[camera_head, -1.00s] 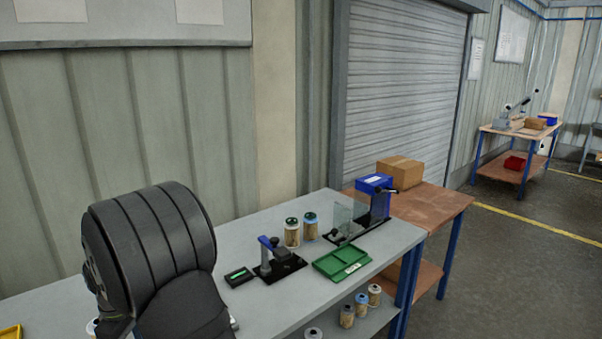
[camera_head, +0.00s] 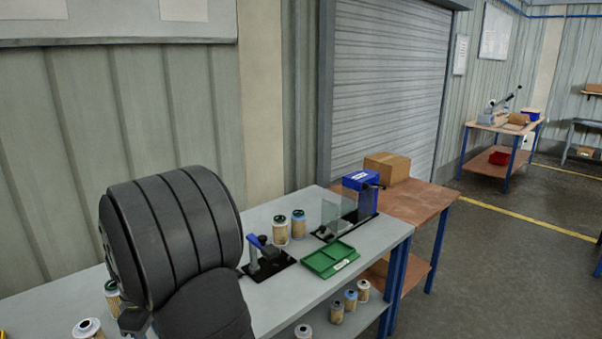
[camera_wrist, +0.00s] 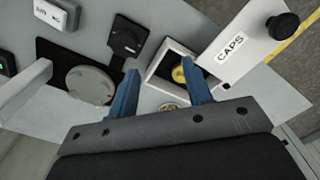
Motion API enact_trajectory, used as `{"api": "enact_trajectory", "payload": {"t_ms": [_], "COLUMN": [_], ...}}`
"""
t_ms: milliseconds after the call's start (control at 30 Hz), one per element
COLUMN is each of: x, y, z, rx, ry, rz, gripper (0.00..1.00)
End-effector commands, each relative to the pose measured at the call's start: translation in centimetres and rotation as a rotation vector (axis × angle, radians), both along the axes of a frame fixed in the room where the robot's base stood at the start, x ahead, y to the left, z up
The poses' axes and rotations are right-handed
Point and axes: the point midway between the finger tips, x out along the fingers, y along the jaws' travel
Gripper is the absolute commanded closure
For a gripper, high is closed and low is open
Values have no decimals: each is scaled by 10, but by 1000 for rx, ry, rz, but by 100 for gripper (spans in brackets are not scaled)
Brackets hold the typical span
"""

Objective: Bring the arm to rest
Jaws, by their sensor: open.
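My gripper (camera_wrist: 162,82) shows in the wrist view, its two blue fingers spread apart with nothing held between them. Beyond the fingertips is a small white box (camera_wrist: 152,84) with a yellow round piece (camera_wrist: 179,74) inside. A white panel marked CAPS (camera_wrist: 240,50), with a black knob, lies beside the box. How high the fingers are above these things I cannot tell. In the head view my dark arm covers the left part of the grey bench (camera_head: 375,238), and my gripper is hidden there.
Two filter cartridges (camera_head: 280,230) (camera_head: 298,224) stand by a blue-handled fixture (camera_head: 265,255). A green tray (camera_head: 329,258) and a blue device (camera_head: 362,180) with a clear shield are to the right. More cartridges (camera_head: 350,300) stand on the lower shelf. A cardboard box (camera_head: 387,167) sits behind.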

Motion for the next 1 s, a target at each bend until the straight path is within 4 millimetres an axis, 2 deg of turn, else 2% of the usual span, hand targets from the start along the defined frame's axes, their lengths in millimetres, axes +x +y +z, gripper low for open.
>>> {"api": "enact_trajectory", "payload": {"t_ms": [233,400,1000], "x": [16,30,66], "y": [-41,-12,69], "z": [27,40,91], "rx": [2,1,1], "ry": [-2,-1,-1], "rz": [-3,4,11], "gripper": [54,54,54]}}
